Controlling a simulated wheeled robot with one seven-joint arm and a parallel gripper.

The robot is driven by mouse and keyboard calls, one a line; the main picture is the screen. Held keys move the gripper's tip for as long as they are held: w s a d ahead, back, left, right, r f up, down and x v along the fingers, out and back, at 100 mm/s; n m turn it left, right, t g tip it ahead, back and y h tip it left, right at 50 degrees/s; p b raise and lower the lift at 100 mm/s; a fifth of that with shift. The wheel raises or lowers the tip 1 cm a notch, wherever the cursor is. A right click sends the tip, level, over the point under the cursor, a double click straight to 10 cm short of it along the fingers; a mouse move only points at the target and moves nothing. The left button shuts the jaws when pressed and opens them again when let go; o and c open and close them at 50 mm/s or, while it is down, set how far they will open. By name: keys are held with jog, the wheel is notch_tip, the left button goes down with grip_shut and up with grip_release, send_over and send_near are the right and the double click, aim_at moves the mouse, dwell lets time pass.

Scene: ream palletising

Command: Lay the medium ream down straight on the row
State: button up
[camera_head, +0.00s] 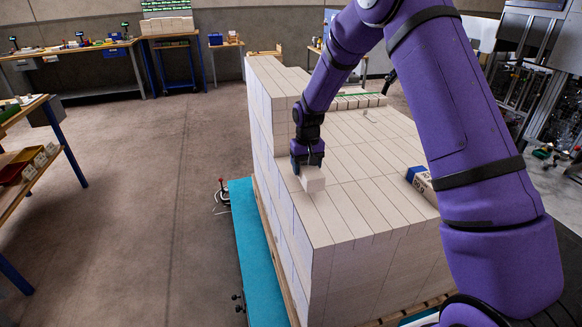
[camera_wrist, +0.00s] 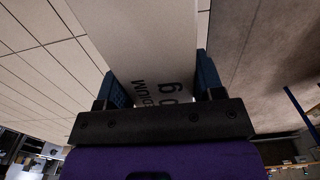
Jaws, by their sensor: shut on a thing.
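The medium ream (camera_head: 313,180) is a white block held in my gripper (camera_head: 307,158), over the left edge of the stack's lower top layer. In the wrist view the ream (camera_wrist: 145,40) is a pale slab with dark print, between the blue fingers of my gripper (camera_wrist: 162,85). The fingers are shut on its two sides. The row of white reams (camera_head: 345,205) spreads out below and to the right of it. I cannot tell whether the held ream touches the layer beneath.
A higher block of reams (camera_head: 265,95) stands behind my gripper on the left. A blue-and-white labelled box (camera_head: 422,184) lies on the right of the stack. The stack stands on a pallet on a teal platform (camera_head: 252,250).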

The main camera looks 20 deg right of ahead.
send_over(291, 175)
jog(key=shift+f, duration=2.15)
jog(key=shift+f, duration=0.15)
jog(key=o, duration=1.2)
jog(key=shift+c, duration=0.2)
